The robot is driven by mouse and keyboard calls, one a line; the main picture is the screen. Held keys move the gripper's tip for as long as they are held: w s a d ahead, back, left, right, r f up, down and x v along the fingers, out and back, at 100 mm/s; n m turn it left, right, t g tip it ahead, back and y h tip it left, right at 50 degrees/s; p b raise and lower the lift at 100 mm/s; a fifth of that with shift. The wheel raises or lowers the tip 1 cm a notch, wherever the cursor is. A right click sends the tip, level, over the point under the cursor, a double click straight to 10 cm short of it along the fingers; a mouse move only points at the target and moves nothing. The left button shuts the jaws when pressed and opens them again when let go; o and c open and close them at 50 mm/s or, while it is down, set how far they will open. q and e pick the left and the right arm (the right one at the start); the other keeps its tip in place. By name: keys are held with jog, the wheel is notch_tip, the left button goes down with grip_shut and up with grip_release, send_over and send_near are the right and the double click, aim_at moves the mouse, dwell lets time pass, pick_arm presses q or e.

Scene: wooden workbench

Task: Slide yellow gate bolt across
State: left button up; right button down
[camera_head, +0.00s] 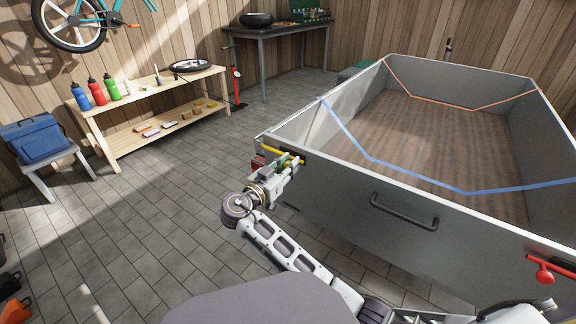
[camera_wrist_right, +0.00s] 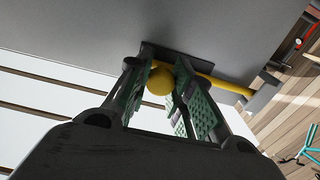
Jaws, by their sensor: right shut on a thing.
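The yellow gate bolt (camera_head: 270,149) sits at the near left corner of the grey trailer's gate (camera_head: 340,185). In the right wrist view its yellow rod (camera_wrist_right: 222,86) runs to the right into a grey bracket (camera_wrist_right: 262,98), and its round knob (camera_wrist_right: 160,81) is between my fingers. My right gripper (camera_head: 289,162) is shut on the bolt's knob, and its green finger pads (camera_wrist_right: 160,95) stand on either side of it. The fingers partly hide the bolt in the head view. My left gripper is not in view.
A red bolt (camera_head: 543,270) is at the gate's right end, and a dark handle (camera_head: 404,212) is on the gate's middle. A wooden bench (camera_head: 150,135) with bottles stands at the left.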

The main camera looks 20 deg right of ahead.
jog(key=shift+s+d, duration=0.1)
jog(key=shift+s+d+p, duration=0.2)
jog(key=shift+s+d, duration=0.4)
jog(key=shift+s, duration=0.2)
jog(key=shift+s+d+p, duration=0.2)
jog(key=shift+s+d, duration=0.4)
jog(key=shift+s, duration=0.2)
jog(key=c, duration=1.3)
grip_release()
jog(key=shift+o, duration=0.2)
jog(key=shift+a, duration=0.15)
